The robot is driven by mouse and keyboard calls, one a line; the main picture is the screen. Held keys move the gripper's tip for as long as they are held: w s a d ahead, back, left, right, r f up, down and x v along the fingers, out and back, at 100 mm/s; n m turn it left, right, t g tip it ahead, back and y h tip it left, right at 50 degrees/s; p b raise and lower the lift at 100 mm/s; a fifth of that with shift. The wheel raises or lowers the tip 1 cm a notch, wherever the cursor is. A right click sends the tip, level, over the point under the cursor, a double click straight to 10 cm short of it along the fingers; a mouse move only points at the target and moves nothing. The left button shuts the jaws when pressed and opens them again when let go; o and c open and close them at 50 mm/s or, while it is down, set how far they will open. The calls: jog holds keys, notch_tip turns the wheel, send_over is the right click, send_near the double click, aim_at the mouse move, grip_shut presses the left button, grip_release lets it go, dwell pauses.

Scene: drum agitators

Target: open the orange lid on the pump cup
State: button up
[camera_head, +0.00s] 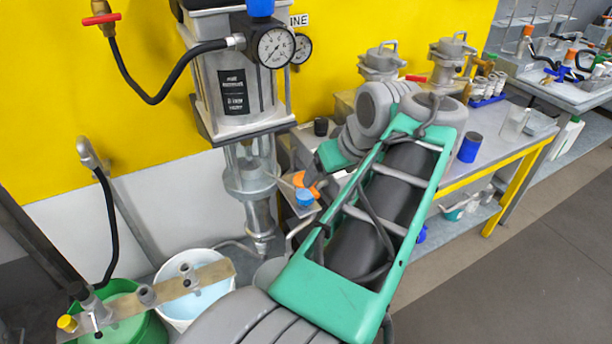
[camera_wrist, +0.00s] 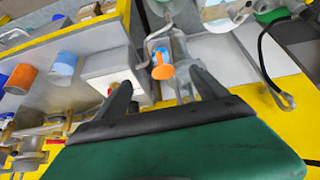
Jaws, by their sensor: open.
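The orange lid (camera_wrist: 163,72) is in the wrist view, on a small cup with a light blue part (camera_wrist: 161,55) next to it. In the head view the orange piece (camera_head: 307,183) and the blue part (camera_head: 304,197) show beside the grey pump (camera_head: 250,178). My gripper (camera_wrist: 159,80) is open. Its two dark fingers stand on either side of the orange lid in the wrist view, with a gap on both sides; I see no contact. In the head view my arm hides most of the gripper. Depth between fingertips and lid is hard to tell.
A pressure gauge (camera_head: 276,46) and a black hose (camera_head: 160,85) are on the pump machine. A white bucket (camera_head: 195,290) and a green bucket (camera_head: 125,318) stand below left. A bench (camera_head: 500,143) with a dark blue cylinder (camera_head: 469,147) is at right. The right-hand floor is clear.

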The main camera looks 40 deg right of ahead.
aim_at(318, 195)
jog(key=shift+f, duration=0.1)
jog(key=f+b, duration=0.2)
jog(key=w+f+b, duration=0.1)
jog(key=f+b, duration=0.3)
jog(key=shift+w+d, duration=0.2)
jog(key=shift+w, duration=0.2)
jog(key=shift+w+d+f, duration=0.1)
jog(key=shift+f, duration=0.2)
jog(key=shift+r, duration=0.2)
jog(key=b+x, duration=0.4)
jog(key=shift+f, duration=0.35)
jog(key=shift+w, duration=0.15)
jog(key=shift+r, duration=0.1)
jog(key=c, duration=1.6)
